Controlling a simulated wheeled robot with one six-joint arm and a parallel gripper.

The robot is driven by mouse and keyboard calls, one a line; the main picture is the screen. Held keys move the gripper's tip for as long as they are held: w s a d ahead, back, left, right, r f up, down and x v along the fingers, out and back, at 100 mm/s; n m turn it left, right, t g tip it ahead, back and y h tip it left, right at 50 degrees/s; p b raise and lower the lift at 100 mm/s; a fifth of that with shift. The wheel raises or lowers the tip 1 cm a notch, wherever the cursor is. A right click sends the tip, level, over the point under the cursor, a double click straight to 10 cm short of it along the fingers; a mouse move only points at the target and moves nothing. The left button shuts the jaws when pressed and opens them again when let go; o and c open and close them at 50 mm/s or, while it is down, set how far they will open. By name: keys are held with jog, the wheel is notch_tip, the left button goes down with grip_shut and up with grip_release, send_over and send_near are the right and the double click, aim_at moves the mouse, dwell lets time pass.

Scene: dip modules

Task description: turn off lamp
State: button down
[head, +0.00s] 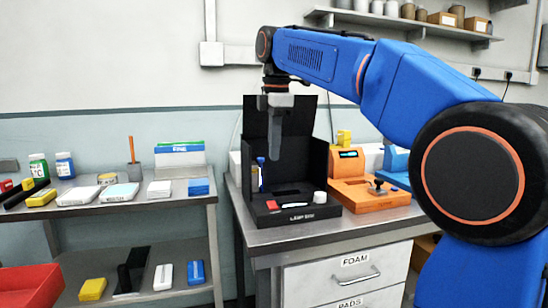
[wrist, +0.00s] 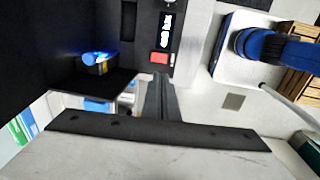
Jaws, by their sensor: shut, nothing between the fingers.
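A black lamp box (head: 290,214) with a raised back panel stands on the metal bench, with a partly legible white label on its front. A red switch (head: 272,205) sits at its front left and also shows in the wrist view (wrist: 159,57). A blue-topped lamp (head: 261,162) stands inside at the left; in the wrist view the lamp (wrist: 98,58) looks bright blue, with a blue glow beside it. My gripper (head: 275,157) points down above the box, shut and empty, apart from the switch. Its dark fingers show in the wrist view (wrist: 156,86).
A white round knob (head: 320,197) is at the box's front right. An orange unit (head: 366,194) with a joystick stands close to the right. A shelf rack (head: 105,198) at left holds small boxes and bottles. The bench edge is just in front.

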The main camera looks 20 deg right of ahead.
aim_at(271, 202)
dwell(0.3)
jog(key=shift+w+r, duration=0.25)
jog(key=shift+w, duration=0.45)
jog(key=shift+f, duration=0.1)
jog(key=f, duration=0.4)
jog(key=w+f, duration=0.1)
jog(key=f, duration=0.8)
jog(key=shift+w+f, duration=0.4)
